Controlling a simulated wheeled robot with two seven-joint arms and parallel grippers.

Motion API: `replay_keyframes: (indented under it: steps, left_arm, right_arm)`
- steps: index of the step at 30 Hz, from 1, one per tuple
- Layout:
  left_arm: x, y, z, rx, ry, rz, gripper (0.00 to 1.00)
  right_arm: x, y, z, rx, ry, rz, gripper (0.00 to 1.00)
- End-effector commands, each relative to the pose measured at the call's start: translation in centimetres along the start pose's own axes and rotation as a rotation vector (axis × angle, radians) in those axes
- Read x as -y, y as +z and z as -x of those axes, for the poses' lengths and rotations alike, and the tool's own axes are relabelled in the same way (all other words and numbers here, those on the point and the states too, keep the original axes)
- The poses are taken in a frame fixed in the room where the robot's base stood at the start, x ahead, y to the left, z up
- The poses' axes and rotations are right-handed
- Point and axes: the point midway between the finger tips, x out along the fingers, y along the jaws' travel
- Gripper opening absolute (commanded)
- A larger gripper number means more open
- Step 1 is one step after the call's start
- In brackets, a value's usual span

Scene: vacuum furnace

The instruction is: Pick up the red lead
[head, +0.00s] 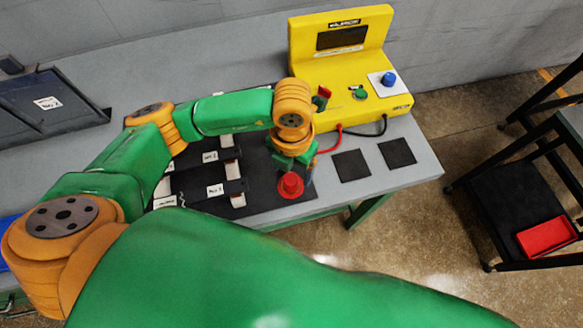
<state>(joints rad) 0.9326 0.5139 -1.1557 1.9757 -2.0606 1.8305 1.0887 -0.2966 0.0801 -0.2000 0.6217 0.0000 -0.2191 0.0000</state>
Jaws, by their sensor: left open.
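The red lead (331,145) comes out of the front of the yellow tester (345,75) and curves left across the bench, passing out of sight by my left gripper. My left gripper (293,168) is open and points down over the black mat. A red, round-topped piece (291,187) stands just below and in front of its fingers. I cannot tell whether it joins the lead or touches the fingers. The wrist hides part of this spot. My right gripper is not in view.
A black lead (372,132) leaves the tester beside the red one. Two dark square pads (351,165) (397,153) lie at the bench's right. Labelled parts (215,190) lie on the black mat left of the gripper. A cart with a red tray (546,237) stands at right.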

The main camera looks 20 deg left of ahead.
Motion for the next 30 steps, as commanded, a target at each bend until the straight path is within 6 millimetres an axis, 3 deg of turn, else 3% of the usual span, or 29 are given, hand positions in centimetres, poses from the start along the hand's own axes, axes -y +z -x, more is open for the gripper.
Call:
replay_keyframes:
  steps: [3,6,14,21,23,30]
  left_arm:
    - [-0.3,-0.1,-1.8,-0.007,0.002,0.002,0.78]
    - [-0.2,0.0,-3.8,-0.003,0.0,0.002,0.78]
    - [-0.2,0.1,-4.5,0.001,0.0,-0.001,0.78]
    - [-0.2,0.1,-4.5,0.001,-0.001,-0.001,0.13]
    - [-0.2,0.1,-4.5,0.001,-0.001,0.0,0.0]
    - [-0.2,0.1,-4.4,0.001,-0.001,0.0,0.0]
  right_arm:
    - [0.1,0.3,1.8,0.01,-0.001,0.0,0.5]
    - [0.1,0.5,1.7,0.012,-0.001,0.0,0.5]
    - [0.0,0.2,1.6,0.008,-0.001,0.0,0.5]
    - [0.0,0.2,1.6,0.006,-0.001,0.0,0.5]
    - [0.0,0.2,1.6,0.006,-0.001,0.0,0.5]
    - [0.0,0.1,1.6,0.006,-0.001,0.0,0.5]
